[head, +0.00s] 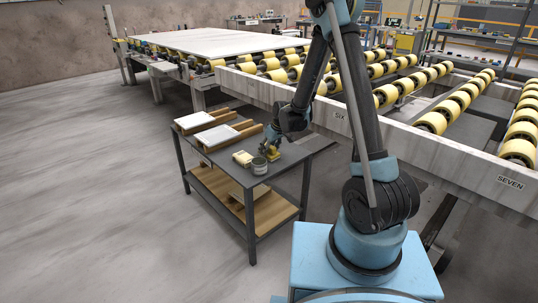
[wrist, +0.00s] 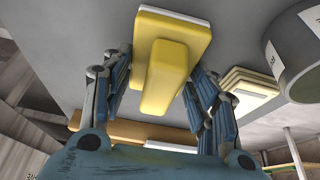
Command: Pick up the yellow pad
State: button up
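The yellow pad (head: 273,155) is on the grey top of a small table (head: 229,162), directly below my gripper (head: 270,146). In the wrist view the pad (wrist: 163,80) shows a broad pale-edged base and a raised yellow grip. My gripper's fingers (wrist: 160,90) stand on either side of the raised grip, with gaps visible, so it looks open. I cannot tell whether a finger touches the base edge.
A grey tin (head: 259,166) stands close beside the pad and also shows in the wrist view (wrist: 300,50). A stack of pale pads (head: 242,158) lies near it. Two wooden trays with white slabs (head: 222,137) are further back. A roller conveyor (head: 330,118) runs behind.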

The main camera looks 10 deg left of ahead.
jog(key=shift+r, duration=5.05)
